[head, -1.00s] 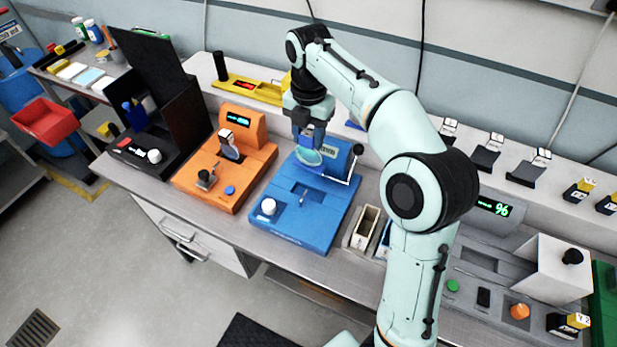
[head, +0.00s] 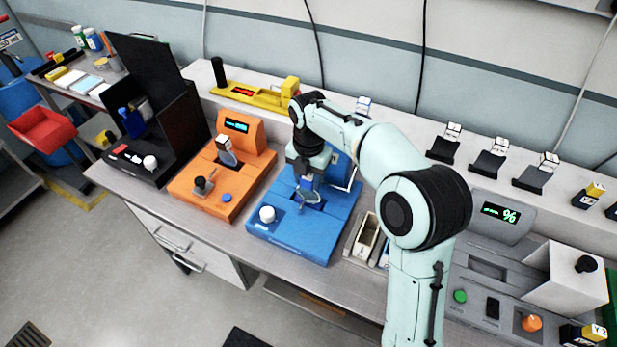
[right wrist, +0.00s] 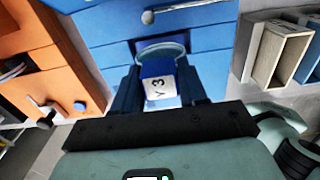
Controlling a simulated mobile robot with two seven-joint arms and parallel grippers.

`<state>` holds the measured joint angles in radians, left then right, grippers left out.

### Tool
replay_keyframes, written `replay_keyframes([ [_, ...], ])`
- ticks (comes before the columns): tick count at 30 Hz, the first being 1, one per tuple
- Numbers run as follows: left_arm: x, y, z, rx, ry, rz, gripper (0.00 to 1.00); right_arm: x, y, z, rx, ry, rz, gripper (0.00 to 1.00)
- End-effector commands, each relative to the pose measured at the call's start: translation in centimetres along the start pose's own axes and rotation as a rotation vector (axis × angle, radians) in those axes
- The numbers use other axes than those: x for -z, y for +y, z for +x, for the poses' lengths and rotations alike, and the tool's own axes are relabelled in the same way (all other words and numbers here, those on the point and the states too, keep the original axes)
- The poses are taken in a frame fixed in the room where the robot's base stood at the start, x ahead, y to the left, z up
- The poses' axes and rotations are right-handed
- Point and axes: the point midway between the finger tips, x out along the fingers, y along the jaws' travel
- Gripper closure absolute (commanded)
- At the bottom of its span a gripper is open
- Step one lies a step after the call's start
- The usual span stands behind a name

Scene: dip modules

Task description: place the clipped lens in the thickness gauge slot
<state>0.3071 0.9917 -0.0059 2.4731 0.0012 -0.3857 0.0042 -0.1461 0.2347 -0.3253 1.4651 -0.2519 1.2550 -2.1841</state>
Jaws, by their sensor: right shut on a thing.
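My right gripper (head: 307,186) is shut on the clipped lens, low over the middle of the blue instrument (head: 290,236). In the right wrist view, the clip (right wrist: 158,84) is blue with a white label that reads like "Y3", and the round clear lens (right wrist: 161,50) stands out beyond the fingertips. The clip sits between the two fingers of the gripper (right wrist: 163,80). The blue instrument has a recess beneath the gripper, partly hidden by it; I cannot tell whether the lens is inside it. My left gripper is not in view.
An orange instrument (head: 222,187) with its own clip stands left of the blue one. A pale open box (head: 366,238) stands close on the right. A grey instrument with a "%" display (head: 499,214) is further right. A white knob (head: 267,214) rises from the blue instrument's front.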

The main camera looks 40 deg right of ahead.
Motion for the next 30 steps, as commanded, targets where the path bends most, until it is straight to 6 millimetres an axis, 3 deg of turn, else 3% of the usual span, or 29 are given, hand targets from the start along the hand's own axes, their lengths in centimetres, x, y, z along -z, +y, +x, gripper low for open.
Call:
replay_keyframes([
  [6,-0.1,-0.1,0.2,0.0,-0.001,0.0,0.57,0.0,0.0,0.4,0.0,0.0,0.0,1.0],
  [7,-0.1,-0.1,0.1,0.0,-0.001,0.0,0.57,0.0,0.0,0.3,0.0,0.0,0.0,0.51],
  [9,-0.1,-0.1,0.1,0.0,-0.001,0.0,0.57,0.0,0.0,0.3,0.0,0.0,0.0,0.32],
  [20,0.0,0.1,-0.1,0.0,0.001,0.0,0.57,0.0,0.1,-0.2,-0.001,0.0,0.0,0.32],
  [23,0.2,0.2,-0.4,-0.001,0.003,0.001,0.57,-0.1,0.1,-1.5,-0.004,-0.002,0.0,0.32],
  [30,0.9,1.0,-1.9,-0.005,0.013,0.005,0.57,-0.1,0.1,-6.8,-0.005,-0.002,0.001,0.32],
])
